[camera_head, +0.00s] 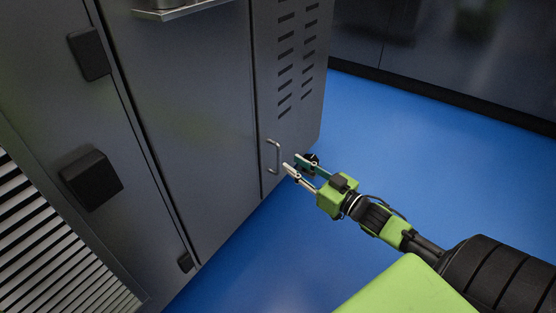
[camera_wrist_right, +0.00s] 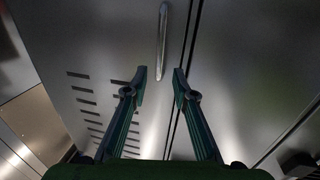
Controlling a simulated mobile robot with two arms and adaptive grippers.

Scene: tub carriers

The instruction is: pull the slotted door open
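The slotted door (camera_head: 290,90) is a narrow grey metal panel with columns of dark slots, and it looks closed. Its upright bar handle (camera_head: 273,156) sits near its lower left edge. My right gripper (camera_head: 296,166) is open and empty, just right of the handle in the head view and apart from it. In the right wrist view the handle (camera_wrist_right: 162,42) shows beyond and between the two spread fingertips (camera_wrist_right: 160,80), and the door's slots (camera_wrist_right: 88,102) are at the left. My left gripper is not in view.
A wide plain grey panel (camera_head: 195,110) adjoins the slotted door on the left. Black blocks (camera_head: 91,182) and a louvred grille (camera_head: 50,245) are farther left. The blue floor (camera_head: 410,150) is clear on the right, up to a dark cabinet (camera_head: 450,60) at the back.

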